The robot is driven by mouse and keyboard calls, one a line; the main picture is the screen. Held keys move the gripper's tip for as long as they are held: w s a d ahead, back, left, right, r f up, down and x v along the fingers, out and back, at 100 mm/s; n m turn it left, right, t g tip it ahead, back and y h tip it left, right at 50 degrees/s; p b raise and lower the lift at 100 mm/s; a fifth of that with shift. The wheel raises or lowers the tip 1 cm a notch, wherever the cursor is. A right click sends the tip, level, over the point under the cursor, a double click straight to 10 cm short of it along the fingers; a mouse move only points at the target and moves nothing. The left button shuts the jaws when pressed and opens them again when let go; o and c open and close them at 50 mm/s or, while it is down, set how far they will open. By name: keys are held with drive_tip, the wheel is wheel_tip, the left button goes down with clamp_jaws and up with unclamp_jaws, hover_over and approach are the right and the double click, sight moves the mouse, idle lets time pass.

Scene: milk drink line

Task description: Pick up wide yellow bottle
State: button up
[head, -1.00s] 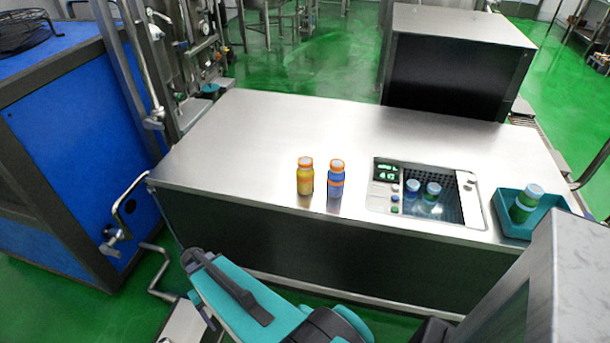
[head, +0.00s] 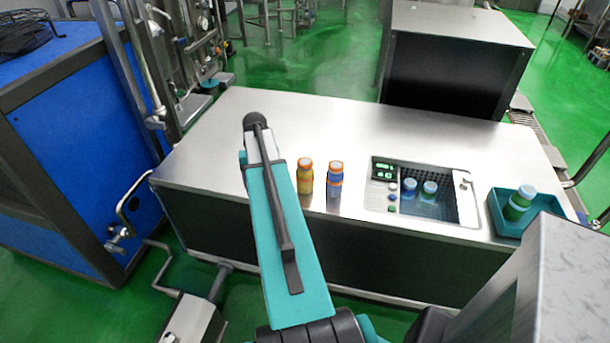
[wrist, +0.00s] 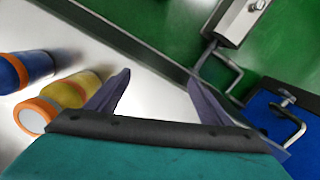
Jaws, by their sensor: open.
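The wide yellow bottle (head: 305,178) with an orange-rimmed cap stands upright on the steel counter, just right of my arm in the head view. In the wrist view the yellow bottle (wrist: 72,92) is at the left, beside and partly behind one finger. My gripper (wrist: 160,90) is open, with nothing between its two fingers but bare counter and the counter's edge. In the head view the fingers are hidden behind my arm. I cannot tell whether the finger touches the bottle.
A blue bottle (head: 335,180) with orange bands stands close right of the yellow one; it also shows in the wrist view (wrist: 28,70). Farther right are a sunken bath (head: 467,208) holding two bottles and a teal tray (head: 499,217) with a green bottle. The counter (head: 390,130) behind is clear.

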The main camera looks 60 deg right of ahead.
wheel_tip(320, 180, up, 10)
drive_tip(key=m+p, duration=0.1)
drive_tip(key=m, duration=0.1)
hover_over(306, 162)
drive_tip(key=w+a, duration=0.5)
drive_tip(key=shift+m+t+h, duration=0.4)
drive_tip(key=shift+m, duration=0.1)
drive_tip(key=s+d+r, duration=0.4)
drive_tip(key=s+d, duration=0.1)
drive_tip(key=shift+d, duration=0.1)
drive_tip(key=shift+f, duration=0.1)
drive_tip(key=shift+w+f+b, duration=0.1)
drive_tip(key=shift+f+b, duration=2.8)
drive_tip(key=shift+f, duration=1.4)
drive_tip(key=shift+f+b, duration=2.15)
drive_tip(key=shift+f, duration=0.4)
drive_tip(key=c, duration=1.5)
